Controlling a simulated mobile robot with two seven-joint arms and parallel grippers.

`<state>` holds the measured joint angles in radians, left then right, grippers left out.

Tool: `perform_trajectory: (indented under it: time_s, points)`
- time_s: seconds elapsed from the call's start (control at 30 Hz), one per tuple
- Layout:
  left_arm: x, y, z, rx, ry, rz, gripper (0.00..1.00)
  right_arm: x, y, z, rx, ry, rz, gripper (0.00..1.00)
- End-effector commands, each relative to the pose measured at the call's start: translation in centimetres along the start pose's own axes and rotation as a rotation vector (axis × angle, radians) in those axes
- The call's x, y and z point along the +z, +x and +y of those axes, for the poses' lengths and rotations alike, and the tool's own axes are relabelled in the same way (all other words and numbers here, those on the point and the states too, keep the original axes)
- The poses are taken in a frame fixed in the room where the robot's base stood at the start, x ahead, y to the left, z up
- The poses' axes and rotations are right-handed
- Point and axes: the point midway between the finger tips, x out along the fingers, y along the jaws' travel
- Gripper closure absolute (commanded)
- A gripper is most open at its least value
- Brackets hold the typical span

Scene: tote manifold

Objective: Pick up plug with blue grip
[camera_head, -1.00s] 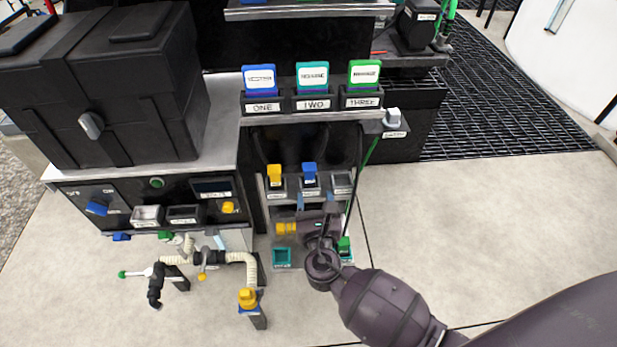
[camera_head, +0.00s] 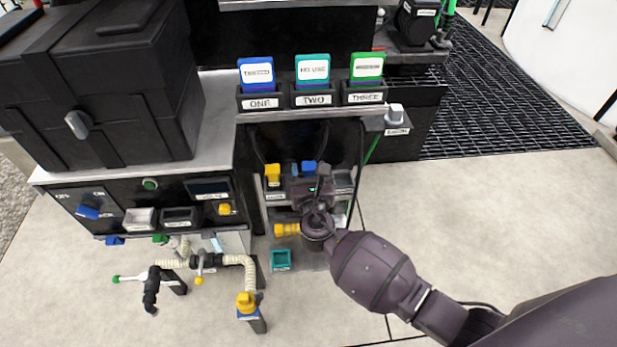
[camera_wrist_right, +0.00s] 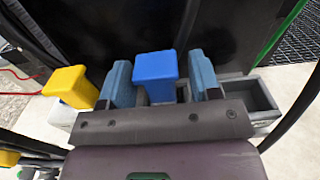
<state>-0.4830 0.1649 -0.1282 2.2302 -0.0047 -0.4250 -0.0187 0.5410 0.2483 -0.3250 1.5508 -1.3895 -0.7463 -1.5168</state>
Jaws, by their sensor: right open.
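The plug with the blue grip (camera_head: 309,167) stands upright in the middle slot of a small three-slot holder below the labelled shelf. In the right wrist view the blue grip (camera_wrist_right: 156,76) shows between the two blue-grey fingers of my right gripper (camera_wrist_right: 160,82). The fingers are open, one on each side of the grip, with a visible gap at both sides. In the head view my right gripper (camera_head: 311,184) is just in front of the holder and hides the plug's lower part. My left gripper is not in view.
A yellow-grip plug (camera_wrist_right: 71,86) stands in the slot to the left; it also shows in the head view (camera_head: 272,174). The slot to the right (camera_wrist_right: 252,97) is empty. Dark cables hang close to both sides. A teal socket (camera_head: 281,260) sits below.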

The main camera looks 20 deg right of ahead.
Motion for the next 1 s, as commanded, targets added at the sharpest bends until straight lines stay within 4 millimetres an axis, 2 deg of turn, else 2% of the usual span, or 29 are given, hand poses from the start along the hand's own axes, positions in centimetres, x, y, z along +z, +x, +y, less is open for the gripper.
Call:
perform_trajectory:
  time_s: [0.1,0.47,0.77,1.0]
  points:
    - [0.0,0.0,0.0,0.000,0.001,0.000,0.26,0.1,0.0,0.0,0.000,0.000,0.000,0.43]
    - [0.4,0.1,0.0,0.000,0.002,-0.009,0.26,0.0,-0.1,0.0,0.000,0.001,0.000,0.97]
    - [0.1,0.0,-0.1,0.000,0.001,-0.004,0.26,0.5,0.0,0.0,0.000,0.002,-0.003,0.97]
    - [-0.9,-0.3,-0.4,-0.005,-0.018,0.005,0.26,3.8,0.1,0.1,-0.001,0.006,-0.012,0.97]
